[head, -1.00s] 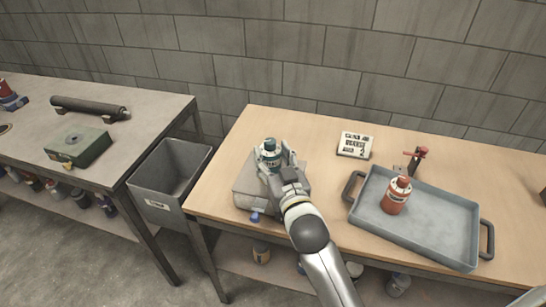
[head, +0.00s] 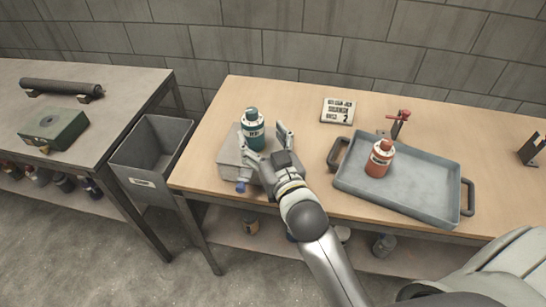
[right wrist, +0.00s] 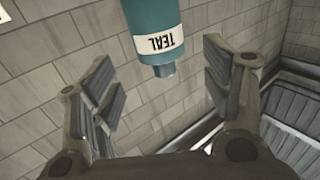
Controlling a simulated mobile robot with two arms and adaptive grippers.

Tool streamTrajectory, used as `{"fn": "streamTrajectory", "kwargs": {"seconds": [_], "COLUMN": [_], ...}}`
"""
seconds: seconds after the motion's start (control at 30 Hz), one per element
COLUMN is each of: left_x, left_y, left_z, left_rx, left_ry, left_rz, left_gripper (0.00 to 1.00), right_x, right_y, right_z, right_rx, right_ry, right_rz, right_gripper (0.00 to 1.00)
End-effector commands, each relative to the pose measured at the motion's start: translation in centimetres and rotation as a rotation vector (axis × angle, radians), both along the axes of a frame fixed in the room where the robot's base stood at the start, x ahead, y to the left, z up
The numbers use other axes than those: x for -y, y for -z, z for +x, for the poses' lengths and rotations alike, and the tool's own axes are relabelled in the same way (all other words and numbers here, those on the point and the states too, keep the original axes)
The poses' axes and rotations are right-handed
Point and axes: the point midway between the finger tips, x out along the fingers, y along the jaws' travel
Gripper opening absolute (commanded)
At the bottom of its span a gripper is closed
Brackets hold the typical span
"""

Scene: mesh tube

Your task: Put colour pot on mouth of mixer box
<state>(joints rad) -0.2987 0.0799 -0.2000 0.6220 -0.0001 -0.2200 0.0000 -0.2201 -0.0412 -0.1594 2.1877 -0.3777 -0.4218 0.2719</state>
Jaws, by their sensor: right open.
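A teal pot (head: 254,131) with a white label and a narrow cap stands upright on top of the grey mixer box (head: 234,160). Whatever mouth the box has under the pot is hidden. In the right wrist view the pot (right wrist: 151,22) shows its "TEAL" label. My right gripper (head: 285,140) is open, just right of the pot, with its fingers apart from it. In the right wrist view the open fingers (right wrist: 165,85) have nothing between them. My left gripper is not in view.
An orange-red pot (head: 379,160) stands in a grey-blue tray (head: 425,190) to the right. A printed sign (head: 337,110) and a red-handled clamp (head: 401,122) are behind. A green box (head: 53,130) with a round opening is on the left table. A grey bin (head: 150,158) stands between tables.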

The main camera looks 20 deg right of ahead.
Motion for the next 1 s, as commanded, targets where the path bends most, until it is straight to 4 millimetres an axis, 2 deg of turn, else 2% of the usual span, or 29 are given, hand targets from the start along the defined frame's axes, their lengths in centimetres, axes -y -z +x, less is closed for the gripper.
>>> {"fn": "streamTrajectory", "kwargs": {"seconds": [0.2,0.4,0.6,1.0], "left_x": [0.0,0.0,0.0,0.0], "left_y": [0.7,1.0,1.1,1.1], "left_z": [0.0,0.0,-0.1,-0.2], "left_rx": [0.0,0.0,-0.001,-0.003], "left_ry": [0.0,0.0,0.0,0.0], "left_rz": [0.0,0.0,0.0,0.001], "left_gripper": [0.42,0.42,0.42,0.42], "right_x": [0.0,-0.1,0.0,0.0], "right_y": [0.2,0.1,0.0,-0.1], "right_z": [-3.9,-6.2,-7.1,-7.1], "right_rx": [-0.002,-0.001,0.0,0.001], "right_ry": [0.0,-0.001,0.0,0.0], "right_rz": [0.002,0.001,0.001,0.0], "right_gripper": [0.72,0.72,0.72,0.72]}}
